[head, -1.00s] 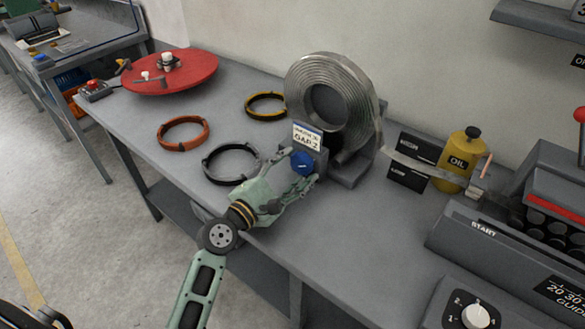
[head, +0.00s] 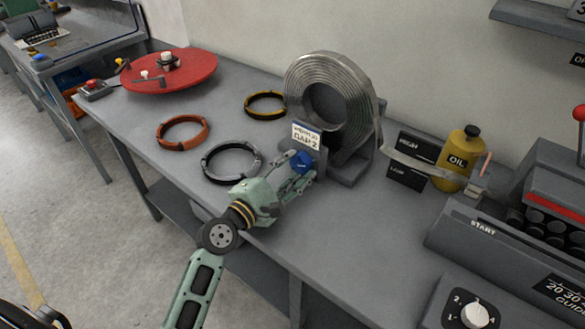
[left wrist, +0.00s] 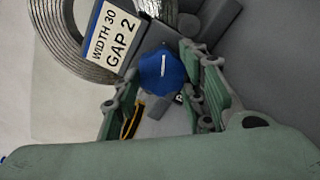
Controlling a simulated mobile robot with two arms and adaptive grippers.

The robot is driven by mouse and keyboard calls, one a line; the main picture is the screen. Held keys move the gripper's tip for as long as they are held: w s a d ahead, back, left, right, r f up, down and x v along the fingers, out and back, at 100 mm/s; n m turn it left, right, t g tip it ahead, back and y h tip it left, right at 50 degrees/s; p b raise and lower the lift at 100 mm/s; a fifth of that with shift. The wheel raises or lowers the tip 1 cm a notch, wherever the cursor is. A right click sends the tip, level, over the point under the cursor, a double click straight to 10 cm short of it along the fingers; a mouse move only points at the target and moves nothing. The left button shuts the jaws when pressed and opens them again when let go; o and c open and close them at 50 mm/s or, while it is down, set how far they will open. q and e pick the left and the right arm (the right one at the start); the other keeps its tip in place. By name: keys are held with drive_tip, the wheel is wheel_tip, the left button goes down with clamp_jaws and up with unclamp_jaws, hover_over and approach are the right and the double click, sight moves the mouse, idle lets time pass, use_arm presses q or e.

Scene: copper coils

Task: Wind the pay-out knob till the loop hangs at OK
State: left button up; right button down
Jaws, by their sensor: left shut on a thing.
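The blue pay-out knob (head: 302,160) sits on the front of the coil stand, below a sign reading WIDTH 30, GAP 2. In the left wrist view the knob (left wrist: 162,72) shows a white mark on its face. My left gripper (head: 300,169) is shut on the knob, with a finger on either side. A metal strip coil (head: 365,88) stands upright behind it. Its strip, the loop (head: 412,167), runs right in a shallow sag across a dark gauge board (head: 407,182), between the words HIGH and LOW. I cannot read OK there. My right gripper is out of view.
An orange ring (head: 162,141), a black ring (head: 207,171) and a yellow-black ring (head: 249,108) lie left of the coil. A red turntable (head: 195,75) is further back. A yellow oil can (head: 455,163) and a machine marked START (head: 470,240) stand right.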

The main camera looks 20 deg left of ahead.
use_arm(q)
drive_tip(key=m, duration=0.5)
drive_tip(key=shift+r, duration=0.25)
drive_tip(key=shift+r+m+p, duration=0.15)
drive_tip(key=shift+m+p, duration=0.3)
drive_tip(key=shift+m, duration=1.75)
drive_tip(key=shift+c, duration=0.2)
drive_tip(key=o, duration=1.1)
drive_tip(key=shift+f, duration=0.2)
drive_tip(key=shift+s+a+f, duration=0.1)
drive_tip(key=shift+s+a, duration=0.05)
drive_tip(key=shift+s, duration=0.4)
drive_tip(key=v, duration=1)
drive_tip(key=shift+s+a, duration=0.15)
drive_tip(key=shift+s, duration=0.25)
